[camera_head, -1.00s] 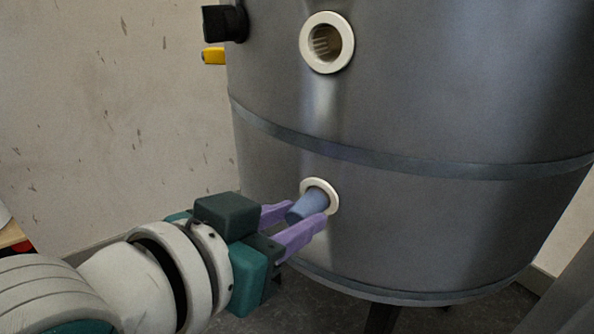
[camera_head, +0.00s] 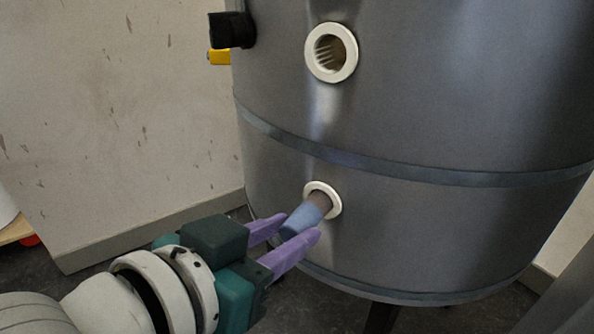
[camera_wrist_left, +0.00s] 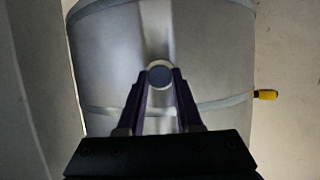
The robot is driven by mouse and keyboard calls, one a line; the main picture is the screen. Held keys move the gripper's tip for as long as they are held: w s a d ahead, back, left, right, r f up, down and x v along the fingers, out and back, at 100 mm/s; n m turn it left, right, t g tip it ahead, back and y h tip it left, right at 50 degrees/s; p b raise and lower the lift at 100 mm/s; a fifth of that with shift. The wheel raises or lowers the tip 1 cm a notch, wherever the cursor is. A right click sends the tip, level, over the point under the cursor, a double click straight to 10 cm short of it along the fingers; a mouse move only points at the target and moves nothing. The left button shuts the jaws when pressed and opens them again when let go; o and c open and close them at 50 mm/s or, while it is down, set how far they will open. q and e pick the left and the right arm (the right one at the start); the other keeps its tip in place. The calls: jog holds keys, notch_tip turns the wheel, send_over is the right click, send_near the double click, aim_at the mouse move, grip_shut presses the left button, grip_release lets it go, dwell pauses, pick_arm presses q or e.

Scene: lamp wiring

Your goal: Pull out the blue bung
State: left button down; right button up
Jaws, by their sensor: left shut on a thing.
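The blue bung (camera_head: 305,218) slants out of the lower white ring (camera_head: 335,203) in the grey drum (camera_head: 440,130). A brownish stretch shows between its blue part and the ring. I cannot tell whether its inner end is still inside the ring. My left gripper (camera_head: 300,226) is shut on the bung, with a purple finger on each side of its outer part. In the left wrist view the bung's round end (camera_wrist_left: 160,76) shows between the fingertips, in front of the pale ring. My right gripper is not in view.
An upper white ring (camera_head: 331,52) with an open, ribbed hole is higher on the drum. A black knob (camera_head: 232,30) and a yellow fitting (camera_head: 219,57) stick out at the drum's left. The wall (camera_head: 110,110) is behind, with free room left of the drum.

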pick_arm(q)
jog(key=s+a+p, duration=0.4)
jog(key=s, duration=0.3)
jog(key=shift+s+a, duration=0.35)
dwell(0.7)
